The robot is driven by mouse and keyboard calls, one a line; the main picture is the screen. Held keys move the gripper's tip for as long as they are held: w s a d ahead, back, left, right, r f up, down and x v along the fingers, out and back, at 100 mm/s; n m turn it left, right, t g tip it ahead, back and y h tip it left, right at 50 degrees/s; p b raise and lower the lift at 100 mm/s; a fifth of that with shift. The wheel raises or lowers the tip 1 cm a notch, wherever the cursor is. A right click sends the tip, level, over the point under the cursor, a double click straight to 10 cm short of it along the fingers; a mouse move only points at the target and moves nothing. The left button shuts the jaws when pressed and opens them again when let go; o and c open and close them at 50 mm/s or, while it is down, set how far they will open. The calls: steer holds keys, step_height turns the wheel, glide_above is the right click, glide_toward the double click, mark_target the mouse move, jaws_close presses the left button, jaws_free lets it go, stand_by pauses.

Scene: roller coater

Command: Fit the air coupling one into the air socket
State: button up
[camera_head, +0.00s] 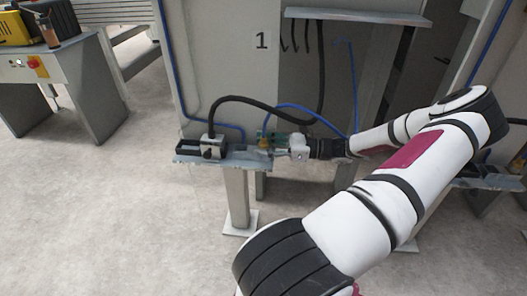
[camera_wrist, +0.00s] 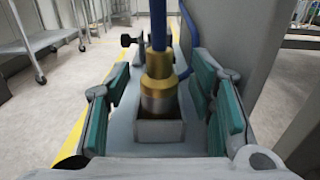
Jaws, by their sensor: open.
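The air coupling (camera_wrist: 158,80) is a brass fitting with a blue hose (camera_wrist: 158,25) running up from its top. It stands upright, with its lower end in or just over a grey square block (camera_wrist: 160,131) with an opening. I cannot tell whether this block is the air socket or a holder. My gripper (camera_wrist: 160,100) is open, its teal pads on either side of the coupling with gaps visible on both sides. In the head view my gripper (camera_head: 274,144) is at the shelf beside the small brass coupling (camera_head: 264,143). The coupling's bottom end is hidden.
A narrow grey shelf (camera_head: 185,160) on a post carries a dark block (camera_head: 205,147) with a thick black hose (camera_head: 260,101). A grey cabinet panel marked 1 (camera_head: 225,65) stands close behind. A side table (camera_head: 65,60) is far left; the floor in front is clear.

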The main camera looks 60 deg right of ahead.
jaws_close()
steer(key=shift+r, duration=0.15)
